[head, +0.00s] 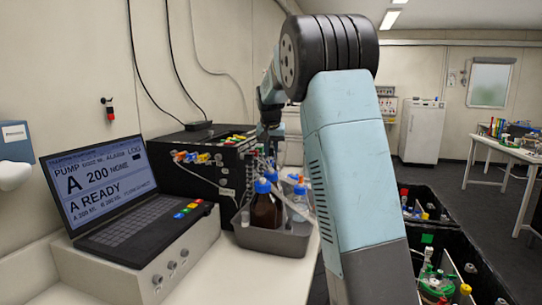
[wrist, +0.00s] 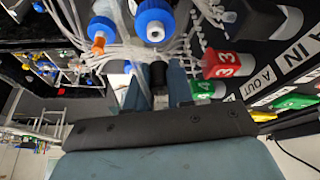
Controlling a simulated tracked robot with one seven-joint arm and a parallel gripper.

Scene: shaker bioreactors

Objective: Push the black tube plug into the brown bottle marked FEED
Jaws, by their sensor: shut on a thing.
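My gripper (wrist: 158,90) is shut on the black tube plug (wrist: 158,74), which shows between the two blue-grey fingertips in the wrist view. In the head view my gripper (head: 269,132) is small and partly hidden, above the bottles. The brown bottle (head: 264,212) with a blue cap (head: 263,186) stands upright in a grey tray (head: 275,241); no FEED marking is readable. In the wrist view a blue cap (wrist: 154,14) with a pale round port is just beyond the plug, apart from it. I cannot tell which bottle that cap is on.
A clear bottle (head: 300,207) stands beside the brown one. White tubes crowd the caps. A black pump box (head: 190,180) with coloured connectors is behind; red (wrist: 222,65) and green (wrist: 203,89) connectors are close right of my gripper. A laptop-like console (head: 110,190) stands left.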

